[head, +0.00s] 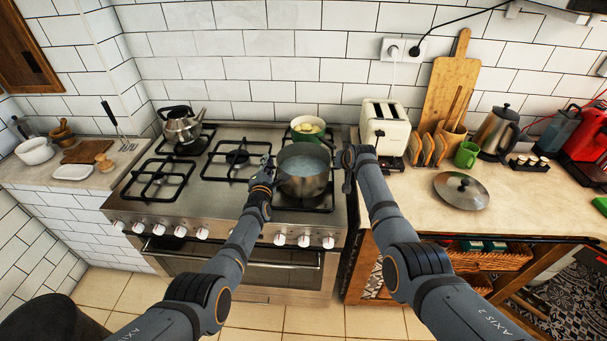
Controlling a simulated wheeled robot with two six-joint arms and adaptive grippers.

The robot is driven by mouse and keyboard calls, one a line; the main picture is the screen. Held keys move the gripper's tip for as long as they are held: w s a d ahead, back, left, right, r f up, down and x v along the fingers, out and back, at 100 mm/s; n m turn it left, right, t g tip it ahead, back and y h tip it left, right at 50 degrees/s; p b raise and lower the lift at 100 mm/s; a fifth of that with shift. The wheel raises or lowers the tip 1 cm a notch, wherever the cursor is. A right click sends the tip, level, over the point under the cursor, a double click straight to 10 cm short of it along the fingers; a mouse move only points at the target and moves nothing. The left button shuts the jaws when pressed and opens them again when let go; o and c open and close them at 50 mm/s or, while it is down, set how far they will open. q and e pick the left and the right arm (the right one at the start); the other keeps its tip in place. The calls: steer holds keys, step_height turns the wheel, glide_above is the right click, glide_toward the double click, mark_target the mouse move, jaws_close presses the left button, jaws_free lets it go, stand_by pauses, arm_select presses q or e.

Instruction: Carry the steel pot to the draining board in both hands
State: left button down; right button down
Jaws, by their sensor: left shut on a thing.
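The steel pot (303,186) stands upright over the front right burner of the hob, with bluish liquid in it. My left gripper (267,176) is at the pot's left side, shut on the pot, seemingly at its side handle. My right gripper (347,165) is at the pot's right side, close to the rim. Its fingers are too small and too covered by the wrist to tell whether they are open or touch the pot. I cannot make out a draining board in this view.
On the right worktop are a toaster (385,127), a green mug (467,154) and a steel lid (461,190). The worktop's front left is clear.

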arm_select(q)
steer(key=shift+w+r, duration=0.1)
steer(key=shift+r, duration=0.1)
